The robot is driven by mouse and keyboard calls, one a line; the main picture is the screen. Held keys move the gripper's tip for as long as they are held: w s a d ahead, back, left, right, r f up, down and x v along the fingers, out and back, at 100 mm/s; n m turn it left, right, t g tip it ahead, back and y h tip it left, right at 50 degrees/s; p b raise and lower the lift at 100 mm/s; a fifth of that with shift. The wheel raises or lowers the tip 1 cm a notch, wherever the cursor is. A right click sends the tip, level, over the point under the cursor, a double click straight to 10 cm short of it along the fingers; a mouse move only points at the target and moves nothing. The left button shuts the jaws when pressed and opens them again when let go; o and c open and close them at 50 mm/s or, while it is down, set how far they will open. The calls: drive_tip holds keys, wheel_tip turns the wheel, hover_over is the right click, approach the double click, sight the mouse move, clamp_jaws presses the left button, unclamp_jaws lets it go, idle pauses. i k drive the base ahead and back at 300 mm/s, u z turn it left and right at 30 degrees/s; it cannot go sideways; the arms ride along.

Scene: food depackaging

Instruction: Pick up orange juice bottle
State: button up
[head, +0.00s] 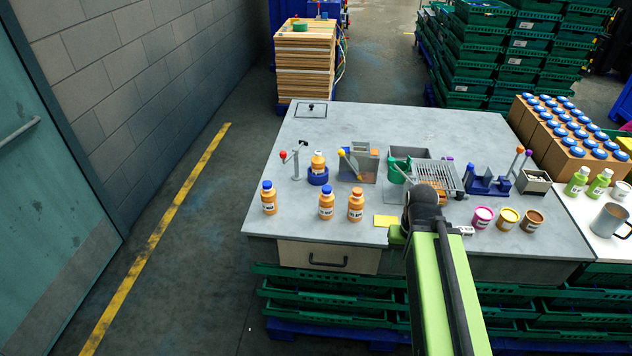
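Three small orange juice bottles stand upright in a row near the table's front left: a left one with a blue cap (269,203), a middle one with a blue cap (326,206), and a right one with an orange top (356,206).
The grey table (245,225) carries a red-knobbed lever stand (295,165), a grey box (358,168), a wire rack (433,174), a blue fixture (488,185) and a yellow pad (386,221). Pink (483,217), yellow (507,218) and brown (533,221) tubs stand right of my arm.

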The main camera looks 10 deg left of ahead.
sight(317, 160)
drive_tip(key=k, duration=1)
drive_tip(key=u, duration=0.4)
drive_tip(key=i, duration=1.3)
drive_tip(key=u, duration=1.1)
drive_tip(key=i, duration=0.95)
drive_tip(key=u, duration=0.3)
